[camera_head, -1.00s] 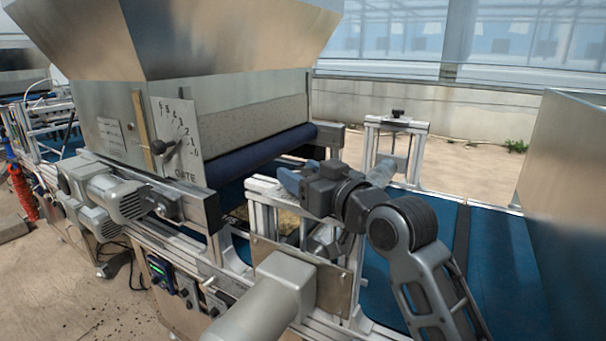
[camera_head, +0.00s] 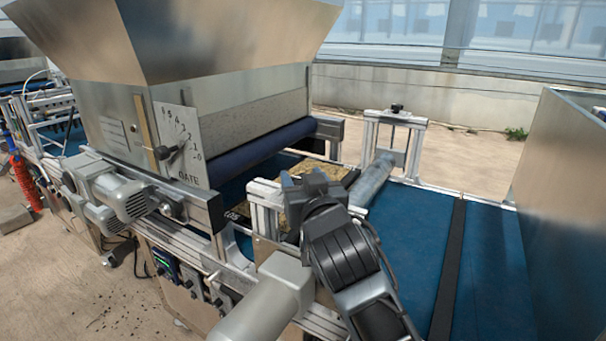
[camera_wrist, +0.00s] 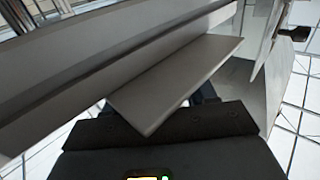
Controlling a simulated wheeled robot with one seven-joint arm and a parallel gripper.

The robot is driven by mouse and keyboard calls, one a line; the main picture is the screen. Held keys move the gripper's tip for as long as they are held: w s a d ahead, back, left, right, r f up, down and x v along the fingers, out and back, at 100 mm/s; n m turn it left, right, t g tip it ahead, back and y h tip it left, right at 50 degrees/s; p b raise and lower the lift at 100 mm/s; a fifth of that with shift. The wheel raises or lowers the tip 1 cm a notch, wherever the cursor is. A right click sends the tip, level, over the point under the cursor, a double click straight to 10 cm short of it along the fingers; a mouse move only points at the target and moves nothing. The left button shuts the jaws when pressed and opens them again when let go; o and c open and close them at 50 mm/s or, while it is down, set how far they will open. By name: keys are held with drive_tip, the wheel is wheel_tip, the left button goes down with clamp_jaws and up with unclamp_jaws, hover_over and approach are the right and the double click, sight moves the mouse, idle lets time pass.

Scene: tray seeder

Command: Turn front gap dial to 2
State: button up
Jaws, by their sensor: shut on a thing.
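My gripper (camera_head: 297,184) is at the near end of the roller stand, by the top of the near metal post (camera_head: 264,200). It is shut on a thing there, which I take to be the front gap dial. The dial, its scale and its pointer are hidden by the gripper, so I cannot read its setting. In the wrist view, a bare metal plate (camera_wrist: 190,75) and a rail cover most of the view above the dark gripper body, and the fingertips are hidden.
The hopper's gate dial plate (camera_head: 180,140) with a black knob is at left. The far post frame (camera_head: 397,135) has a black knob on top. A grey roller (camera_head: 375,177) and a brown-filled tray (camera_head: 330,170) lie over the blue belt (camera_head: 410,220). A metal bin (camera_head: 560,190) stands at right.

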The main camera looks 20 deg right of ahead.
drive_tip(key=m+h+b, duration=0.1)
drive_tip(key=m+g+h+b, duration=0.1)
drive_tip(key=h+b, duration=0.1)
drive_tip(key=m+h+b, duration=0.1)
drive_tip(key=h+b, duration=0.1)
drive_tip(key=shift+a+f+m+g, duration=0.2)
drive_tip(key=shift+f+m+g, duration=0.1)
drive_tip(key=shift+f, duration=0.05)
drive_tip(key=m+g+h+b, duration=0.2)
drive_tip(key=h+b, duration=0.1)
drive_tip(key=m+g+h+b, duration=0.1)
drive_tip(key=h, duration=0.1)
drive_tip(key=shift+d+r+m+b, duration=0.15)
drive_tip(key=shift+r+m+b, duration=0.1)
drive_tip(key=shift+m+b, duration=0.1)
drive_tip(key=shift+g, duration=0.3)
drive_tip(key=shift+r, duration=0.1)
drive_tip(key=o, duration=0.9)
drive_tip(key=shift+b+v, duration=0.55)
drive_tip(key=shift+v, duration=3.3)
